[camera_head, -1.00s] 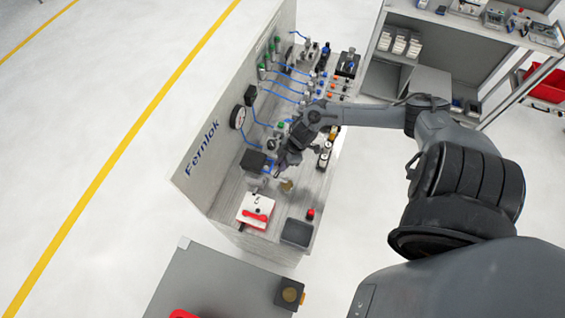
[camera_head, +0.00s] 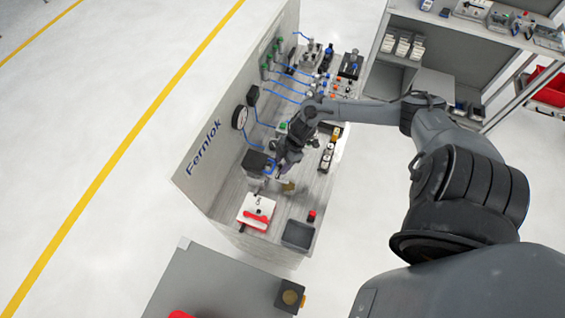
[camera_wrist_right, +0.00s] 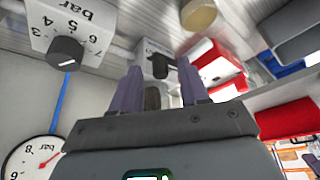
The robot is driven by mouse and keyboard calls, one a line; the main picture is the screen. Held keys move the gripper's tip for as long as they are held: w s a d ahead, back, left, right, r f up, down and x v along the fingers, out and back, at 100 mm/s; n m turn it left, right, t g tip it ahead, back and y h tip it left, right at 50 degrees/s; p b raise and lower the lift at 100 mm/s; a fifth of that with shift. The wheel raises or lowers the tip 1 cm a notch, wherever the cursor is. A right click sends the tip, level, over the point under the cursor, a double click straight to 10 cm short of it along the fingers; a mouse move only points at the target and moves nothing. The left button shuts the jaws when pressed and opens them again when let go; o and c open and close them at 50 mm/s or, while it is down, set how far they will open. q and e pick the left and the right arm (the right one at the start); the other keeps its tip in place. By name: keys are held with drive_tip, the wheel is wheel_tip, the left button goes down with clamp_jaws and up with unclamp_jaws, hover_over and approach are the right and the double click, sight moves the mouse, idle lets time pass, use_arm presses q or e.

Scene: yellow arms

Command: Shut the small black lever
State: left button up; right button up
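A small black lever (camera_wrist_right: 160,66) shows in the right wrist view, on a pale fitting just beyond my fingertips. My right gripper (camera_wrist_right: 160,72) is open, its two purple fingers apart on either side of the lever in the picture. I cannot tell whether they touch it. Another dark part (camera_wrist_right: 152,98) shows lower between the fingers. In the head view my right gripper (camera_head: 277,170) is low over the bench, beside a dark box; the black lever is too small or hidden to make out there. My left gripper is not in view.
A grey regulator with a black knob (camera_wrist_right: 66,51) and a pressure gauge (camera_wrist_right: 32,158) are close on the left. A white box (camera_head: 256,210) with a red handle (camera_head: 256,221), a brass round part (camera_head: 288,187) and a dark tray (camera_head: 298,235) stand near the bench's front end.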

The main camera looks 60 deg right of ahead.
drive_tip(key=shift+s+d+r, duration=0.1)
drive_tip(key=shift+d+r, duration=0.05)
drive_tip(key=shift+r, duration=0.25)
drive_tip(key=p+v, duration=0.1)
drive_tip(key=v, duration=0.9)
drive_tip(key=shift+s, duration=0.15)
